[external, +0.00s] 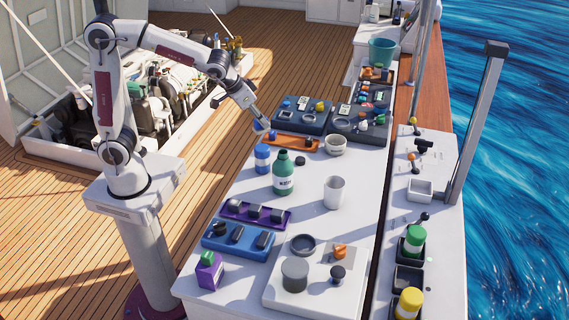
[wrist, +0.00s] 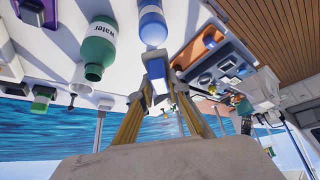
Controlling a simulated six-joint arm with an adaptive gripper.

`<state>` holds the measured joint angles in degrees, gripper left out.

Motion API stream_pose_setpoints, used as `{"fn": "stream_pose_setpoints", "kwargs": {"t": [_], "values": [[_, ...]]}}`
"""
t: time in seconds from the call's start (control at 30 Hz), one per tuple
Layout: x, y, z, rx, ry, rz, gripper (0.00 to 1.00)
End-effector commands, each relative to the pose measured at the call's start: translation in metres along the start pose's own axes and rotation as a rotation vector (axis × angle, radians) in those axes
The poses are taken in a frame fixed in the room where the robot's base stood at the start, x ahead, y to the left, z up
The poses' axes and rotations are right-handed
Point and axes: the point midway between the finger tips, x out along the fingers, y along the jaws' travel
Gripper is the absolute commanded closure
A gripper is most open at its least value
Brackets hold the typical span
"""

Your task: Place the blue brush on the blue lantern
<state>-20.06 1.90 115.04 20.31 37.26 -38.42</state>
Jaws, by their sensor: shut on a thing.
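My gripper (external: 259,122) is over the table, above the left end of the orange tray. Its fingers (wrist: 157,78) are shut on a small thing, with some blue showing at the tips. It is mostly hidden, so I cannot confirm from its shape that it is the blue brush.
The orange tray (external: 291,142) holds small parts. A green water bottle (external: 283,178), a white cup (external: 334,192) and a bowl (external: 336,145) stand nearby. Purple (external: 235,206) and blue (external: 217,240) trays lie at front. The white table is clear between the green bottle and cup.

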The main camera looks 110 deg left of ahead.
Motion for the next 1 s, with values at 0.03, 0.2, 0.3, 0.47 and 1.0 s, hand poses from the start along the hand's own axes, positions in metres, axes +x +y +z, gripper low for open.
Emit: {"fn": "stream_pose_setpoints", "kwargs": {"t": [0.03, 0.2, 0.3, 0.47, 1.0], "values": [[0.007, 0.000, 0.004, 0.002, -0.002, -0.002, 1.00], [0.022, 0.000, 0.013, 0.002, -0.001, -0.001, 1.00], [0.025, 0.000, 0.014, 0.001, 0.000, -0.001, 1.00], [0.025, 0.000, 0.014, 0.000, 0.001, 0.000, 1.00], [0.053, 0.000, 0.031, 0.001, -0.002, -0.001, 1.00]]}}
